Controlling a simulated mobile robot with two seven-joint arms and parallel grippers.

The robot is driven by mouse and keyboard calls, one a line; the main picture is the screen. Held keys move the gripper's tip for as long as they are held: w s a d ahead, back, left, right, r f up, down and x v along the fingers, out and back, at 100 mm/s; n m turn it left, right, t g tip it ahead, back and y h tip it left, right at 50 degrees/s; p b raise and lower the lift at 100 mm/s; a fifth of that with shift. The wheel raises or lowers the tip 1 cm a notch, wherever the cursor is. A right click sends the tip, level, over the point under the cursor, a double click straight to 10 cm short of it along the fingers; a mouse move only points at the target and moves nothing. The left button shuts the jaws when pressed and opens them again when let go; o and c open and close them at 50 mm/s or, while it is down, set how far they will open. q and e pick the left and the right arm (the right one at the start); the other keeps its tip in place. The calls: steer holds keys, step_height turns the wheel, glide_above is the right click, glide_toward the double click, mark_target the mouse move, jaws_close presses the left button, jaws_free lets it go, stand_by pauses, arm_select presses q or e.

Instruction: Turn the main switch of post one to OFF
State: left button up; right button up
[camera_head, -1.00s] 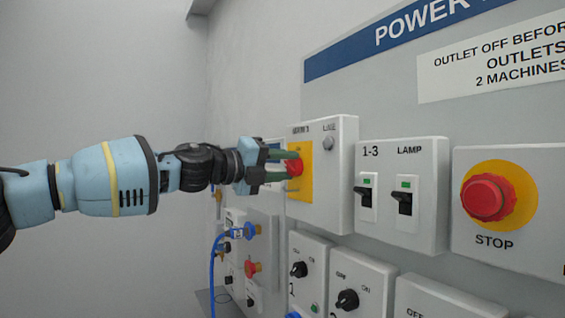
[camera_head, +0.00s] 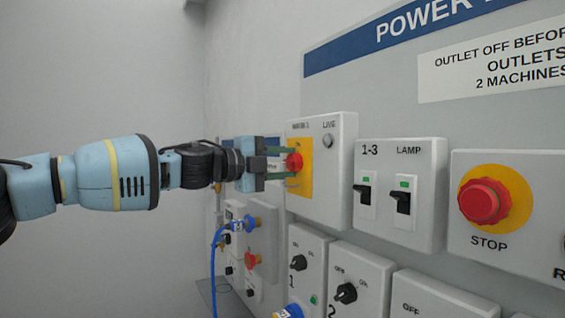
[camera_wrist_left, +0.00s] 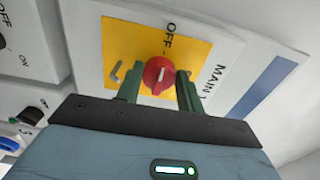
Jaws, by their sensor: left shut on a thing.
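The main switch is a red round knob (camera_head: 294,162) on a yellow plate (camera_head: 305,180), on the front of a grey box labelled MAIN 1. In the left wrist view the knob (camera_wrist_left: 158,77) shows a pale mark on its face, and the word OFF stands on the plate above it. My left gripper (camera_head: 286,163) comes in from the left, facing the plate. Its green fingers (camera_wrist_left: 158,90) are shut on the knob, one on each side. Parts of the plate are hidden behind the fingers. My right gripper is not in view.
Right of the main box is a box with two black switches (camera_head: 384,198) marked 1-3 and LAMP. Further right is a red STOP button (camera_head: 484,203). Boxes with black knobs (camera_head: 345,293) sit below. A blue plug (camera_head: 238,226) with a cable hangs below the gripper.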

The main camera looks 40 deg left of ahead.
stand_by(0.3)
arm_select(q)
steer(key=o, duration=1)
steer(key=shift+d+f, duration=0.1)
steer(key=shift+f, duration=0.05)
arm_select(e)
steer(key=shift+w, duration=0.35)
arm_select(q)
steer(key=shift+f, duration=0.1)
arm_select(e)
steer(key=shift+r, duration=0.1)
